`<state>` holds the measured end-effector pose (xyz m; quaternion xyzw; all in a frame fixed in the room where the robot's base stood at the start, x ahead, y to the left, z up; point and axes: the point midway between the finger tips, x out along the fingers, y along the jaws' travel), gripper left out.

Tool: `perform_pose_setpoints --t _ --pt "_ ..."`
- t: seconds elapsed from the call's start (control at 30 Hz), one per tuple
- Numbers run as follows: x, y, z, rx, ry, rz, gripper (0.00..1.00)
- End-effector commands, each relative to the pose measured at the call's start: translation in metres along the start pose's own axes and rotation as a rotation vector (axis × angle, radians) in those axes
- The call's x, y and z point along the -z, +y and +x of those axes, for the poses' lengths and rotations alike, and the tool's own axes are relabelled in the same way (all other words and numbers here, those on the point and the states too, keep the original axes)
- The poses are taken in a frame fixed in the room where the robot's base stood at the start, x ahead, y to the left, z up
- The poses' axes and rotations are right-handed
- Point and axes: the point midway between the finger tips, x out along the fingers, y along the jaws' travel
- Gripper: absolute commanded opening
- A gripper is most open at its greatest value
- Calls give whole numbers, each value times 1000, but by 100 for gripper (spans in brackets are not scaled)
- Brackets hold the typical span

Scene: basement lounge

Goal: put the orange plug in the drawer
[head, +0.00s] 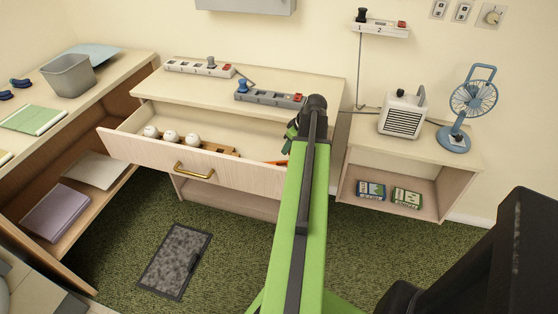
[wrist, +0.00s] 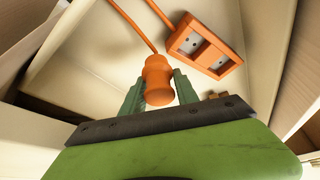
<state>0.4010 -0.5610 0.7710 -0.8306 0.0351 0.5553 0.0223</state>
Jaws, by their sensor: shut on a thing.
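In the wrist view the orange plug (wrist: 158,72) sits between the two green fingers of my gripper (wrist: 159,90), which is shut on it. Its orange cord (wrist: 130,22) runs up toward the top of the picture. In the head view my gripper (head: 291,134) is over the right part of the open drawer (head: 147,160), mostly hidden behind my green arm. The plug itself is hidden there. A small orange piece (head: 276,162) shows inside the drawer beside my arm; I cannot tell whether it is cord or block.
An orange socket block (wrist: 205,46) lies right of the plug in the wrist view. Several white bulb-like balls (head: 171,136) sit in the drawer's left part. Power strips (head: 270,96) rest on the cabinet top (head: 290,79). A heater (head: 402,114) and blue fan (head: 472,100) stand at right.

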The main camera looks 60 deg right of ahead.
Motion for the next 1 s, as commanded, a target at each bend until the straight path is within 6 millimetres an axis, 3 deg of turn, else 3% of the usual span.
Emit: perform_pose_setpoints --t 0.07,0.27,0.37,0.57,0.97,1.0 --pt "8 3 16 0 0 -2 0" --pt "15 3 20 0 0 1 0" --pt "12 3 26 0 0 1 0" --pt "-2 3 59 0 0 1 0" --pt "-3 3 60 0 0 2 0" --pt "-2 3 58 0 0 2 41"
